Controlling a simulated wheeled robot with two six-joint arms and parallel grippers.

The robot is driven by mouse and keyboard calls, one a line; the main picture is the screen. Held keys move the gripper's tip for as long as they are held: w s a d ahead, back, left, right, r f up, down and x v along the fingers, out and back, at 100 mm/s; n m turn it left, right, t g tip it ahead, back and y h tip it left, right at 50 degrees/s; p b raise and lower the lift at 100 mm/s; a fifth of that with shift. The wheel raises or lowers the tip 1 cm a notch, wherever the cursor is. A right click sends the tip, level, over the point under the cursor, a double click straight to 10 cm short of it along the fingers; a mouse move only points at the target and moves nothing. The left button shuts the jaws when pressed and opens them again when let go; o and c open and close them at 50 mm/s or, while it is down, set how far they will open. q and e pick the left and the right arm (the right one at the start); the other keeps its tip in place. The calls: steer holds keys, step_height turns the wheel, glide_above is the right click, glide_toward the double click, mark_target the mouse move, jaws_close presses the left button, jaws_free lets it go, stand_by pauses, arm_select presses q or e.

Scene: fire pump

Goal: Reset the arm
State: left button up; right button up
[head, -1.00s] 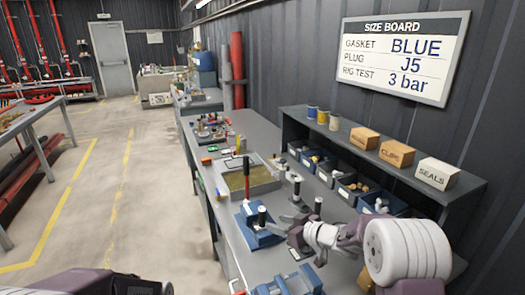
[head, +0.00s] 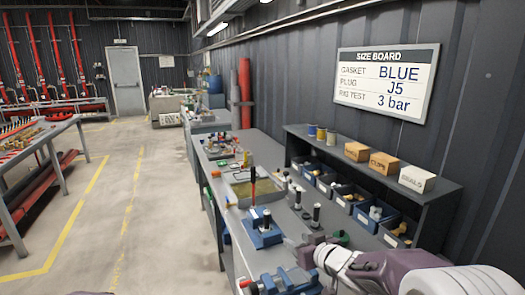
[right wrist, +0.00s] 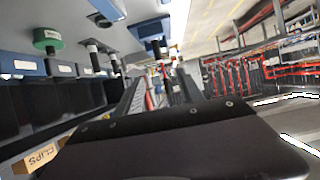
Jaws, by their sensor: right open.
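My right gripper (head: 294,246) is over the grey workbench (head: 275,205) at the lower right of the head view, with its arm coming in from the right edge. Its two fingers stand apart in the right wrist view (right wrist: 160,88), and nothing shows between them. In the head view it is right of a blue fixture with a dark upright post (head: 262,236) and above a blue vise-like fixture (head: 288,284). My left gripper is not in view; only a sliver of my body shows at the bottom left.
A shelf (head: 450,190) holds boxes and cans above several blue bins (head: 368,215). Dark posts (head: 316,212), a green round piece (head: 341,237) and a tray (head: 240,188) stand on the bench. A size board (head: 385,82) hangs on the wall. The floor left of the bench is clear.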

steer(key=s+d+f+m+g+h, duration=0.2)
steer(key=s+f+g, duration=0.3)
steer(key=s, duration=0.8)
steer(key=s+d+f+m+g+h, duration=0.2)
steer(key=s+d+f+g, duration=0.3)
steer(key=s+f, duration=0.5)
steer(key=s, duration=0.4)
steer(key=shift+s+d+f+g+h, duration=0.2)
steer(key=shift+g+h, duration=0.1)
steer(key=shift+g, duration=0.1)
